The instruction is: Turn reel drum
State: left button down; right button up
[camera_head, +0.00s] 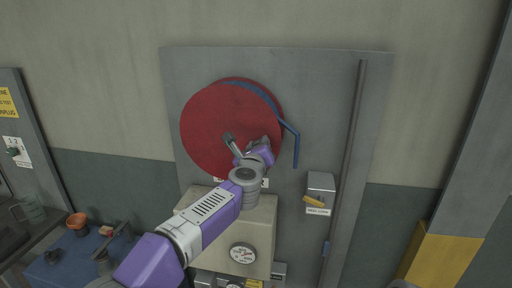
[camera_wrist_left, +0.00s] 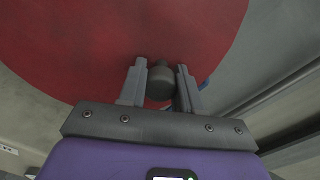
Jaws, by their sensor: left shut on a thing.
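The reel drum (camera_head: 208,120) is a large red disc mounted on a grey wall panel. It also fills the upper part of the left wrist view (camera_wrist_left: 90,45). A dark grey round knob (camera_wrist_left: 160,82) stands out from the drum's face. My left gripper (camera_head: 233,143) reaches the lower middle of the drum. In the left wrist view, its two fingers (camera_wrist_left: 161,86) are on either side of the knob and shut on it. In the head view the gripper and wrist hide most of the knob. My right gripper is not in view.
A blue hose (camera_head: 296,145) hangs from the drum's right side. A beige box with a gauge (camera_head: 242,253) is below, under my left arm. A grey box with a yellow lever (camera_head: 320,187) and a vertical pipe (camera_head: 350,140) are to the right. A blue bench (camera_head: 70,270) holds small items at lower left.

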pick_arm(q)
jog(key=c, duration=0.8)
grip_release()
jog(key=s+b, duration=0.1)
jog(key=s, duration=0.1)
jog(key=s+b, duration=0.1)
jog(key=s, duration=0.2)
jog(key=s+a+b, duration=0.1)
jog(key=s, duration=0.1)
jog(key=shift+s+r, duration=0.15)
jog(key=shift+s, duration=0.1)
